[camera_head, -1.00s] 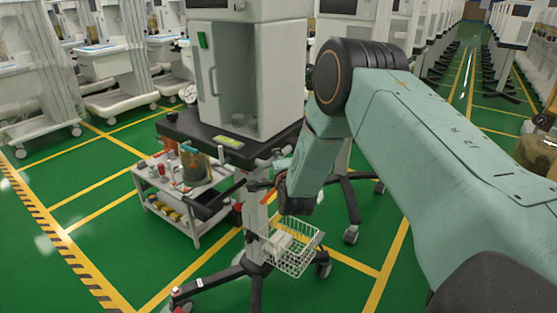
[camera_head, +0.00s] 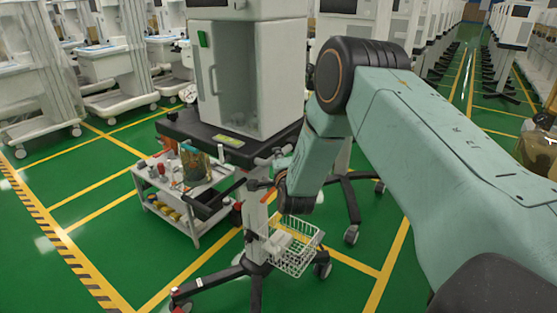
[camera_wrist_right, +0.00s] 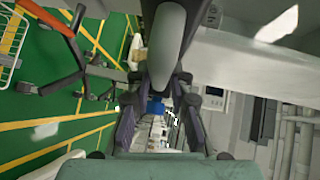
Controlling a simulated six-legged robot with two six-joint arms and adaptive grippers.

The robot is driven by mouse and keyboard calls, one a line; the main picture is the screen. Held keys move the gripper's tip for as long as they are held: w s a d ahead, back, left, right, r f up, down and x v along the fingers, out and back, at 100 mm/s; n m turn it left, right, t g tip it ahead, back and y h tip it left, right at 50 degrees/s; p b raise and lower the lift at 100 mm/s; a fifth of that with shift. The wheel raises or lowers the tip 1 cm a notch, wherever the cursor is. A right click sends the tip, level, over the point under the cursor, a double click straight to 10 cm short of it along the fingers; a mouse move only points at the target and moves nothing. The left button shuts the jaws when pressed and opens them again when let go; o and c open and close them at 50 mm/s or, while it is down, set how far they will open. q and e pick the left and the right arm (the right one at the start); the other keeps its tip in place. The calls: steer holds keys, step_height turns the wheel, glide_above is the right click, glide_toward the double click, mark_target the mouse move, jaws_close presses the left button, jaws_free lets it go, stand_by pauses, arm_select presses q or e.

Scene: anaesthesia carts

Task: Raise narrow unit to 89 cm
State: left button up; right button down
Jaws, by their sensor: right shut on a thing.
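The narrow unit stands ahead in the head view: a white cabinet (camera_head: 258,80) on a black top (camera_head: 190,128), a pale column (camera_head: 256,215) and a dark wheeled base. A white wire basket (camera_head: 296,250) hangs low on the column. My right arm reaches down beside the column, its dark wrist (camera_head: 298,200) under the top's right edge. In the right wrist view my right gripper (camera_wrist_right: 160,82) is shut on a grey rounded handle (camera_wrist_right: 168,45). An orange lever (camera_head: 268,197) shows beside the wrist. The gripper's fingers are hidden in the head view. My left gripper is out of view.
A low white trolley (camera_head: 195,215) with several small items stands left of the column. More carts (camera_head: 105,70) line the back left, and a row of units (camera_head: 515,30) runs back right. Green floor is free at front left.

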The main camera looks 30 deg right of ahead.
steer(key=shift+s+f, duration=0.1)
steer(key=shift+f, duration=0.25)
steer(key=c, duration=1.5)
jaws_free()
steer(key=o, duration=0.3)
steer(key=shift+r, duration=0.15)
steer(key=v, duration=1.2)
